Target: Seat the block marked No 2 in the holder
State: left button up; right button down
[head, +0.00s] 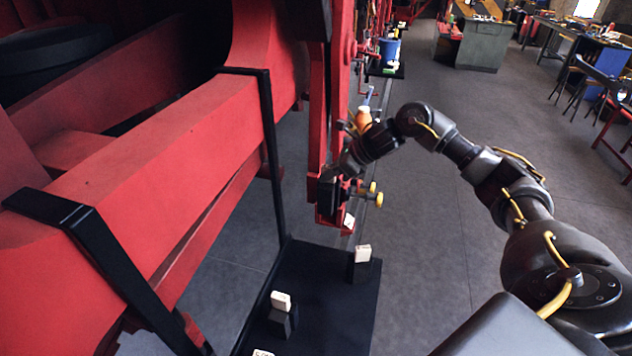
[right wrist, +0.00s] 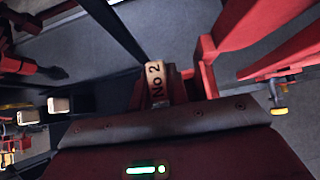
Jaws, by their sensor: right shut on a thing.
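The block marked No 2 (right wrist: 157,85) is pale with dark lettering. In the right wrist view it stands just past the front edge of my right gripper, its marked face showing. My right gripper (head: 335,190) is shut on it, at the foot of the red upright in the head view. Red parts of what looks like the holder (right wrist: 200,84) are close beside the block. In the head view a small pale patch shows by the red bracket (head: 335,219). I cannot tell how deep the block sits. My left gripper is not in view.
A black tray (head: 335,310) below carries dark stands with pale blocks, one at right (head: 363,253), one at left (head: 280,300). Yellow knobs (head: 375,193) stick out beside the gripper. A large red beam (head: 160,190) fills the left. Open floor lies right.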

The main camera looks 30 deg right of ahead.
jog(key=shift+s+a+r, duration=0.15)
jog(key=shift+a, duration=0.05)
jog(key=shift+w+d, duration=0.25)
jog(key=shift+w, duration=0.1)
jog(key=w+d, duration=0.1)
jog(key=w+d+f+b, duration=0.1)
jog(key=d, duration=0.1)
jog(key=shift+w, duration=0.35)
jog(key=shift+b, duration=0.3)
dwell(0.6)
jog(key=shift+f, duration=0.1)
